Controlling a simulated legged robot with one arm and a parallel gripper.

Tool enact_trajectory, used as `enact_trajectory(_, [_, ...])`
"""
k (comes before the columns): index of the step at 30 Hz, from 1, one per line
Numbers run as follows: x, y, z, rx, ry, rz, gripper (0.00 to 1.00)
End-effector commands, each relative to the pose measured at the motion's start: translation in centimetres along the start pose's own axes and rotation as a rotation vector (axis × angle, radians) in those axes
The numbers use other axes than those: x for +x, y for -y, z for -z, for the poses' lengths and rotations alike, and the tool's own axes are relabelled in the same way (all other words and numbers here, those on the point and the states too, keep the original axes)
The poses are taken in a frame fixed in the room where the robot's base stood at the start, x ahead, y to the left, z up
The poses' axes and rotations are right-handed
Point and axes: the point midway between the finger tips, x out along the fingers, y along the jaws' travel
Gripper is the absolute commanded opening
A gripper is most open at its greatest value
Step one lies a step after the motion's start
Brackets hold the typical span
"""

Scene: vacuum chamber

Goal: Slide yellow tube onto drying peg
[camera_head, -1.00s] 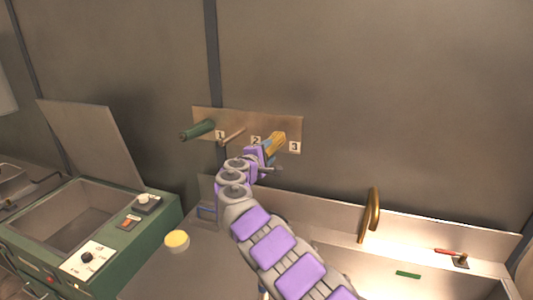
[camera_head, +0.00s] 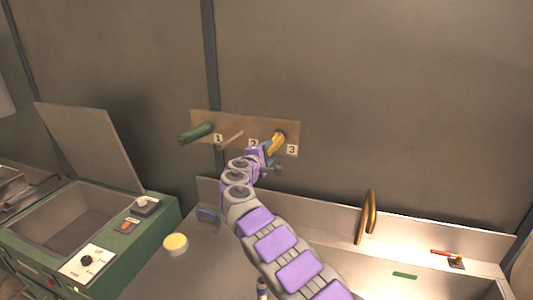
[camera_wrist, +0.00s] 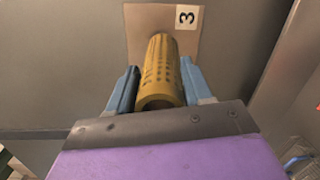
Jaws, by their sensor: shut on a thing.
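The yellow tube (camera_head: 277,142) is at the wall board (camera_head: 207,119), left of the label 3. In the wrist view the tube (camera_wrist: 160,72) points away from me toward the board (camera_wrist: 140,19), its open near end facing me. My gripper (camera_head: 267,150) is shut on the tube, with blue fingers on both sides of it in the wrist view (camera_wrist: 160,90). The peg beside label 3 is not visible. The tube covers that spot, and I cannot tell how far it is over a peg.
A green tube (camera_head: 197,132) sits at position 1, and a bare peg (camera_head: 231,139) sticks out at position 2, close to my gripper's left. Below are a green machine (camera_head: 150,225) with a raised lid, a yellow-topped jar (camera_head: 176,243) and a sink with a brass tap (camera_head: 369,215).

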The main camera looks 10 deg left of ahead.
Motion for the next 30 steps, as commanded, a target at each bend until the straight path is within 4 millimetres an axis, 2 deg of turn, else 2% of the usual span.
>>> enact_trajectory(15, [1.7,0.1,0.1,-0.002,0.002,0.000,0.00])
enact_trajectory(30, [2.0,0.1,0.2,-0.002,0.002,0.001,0.00])
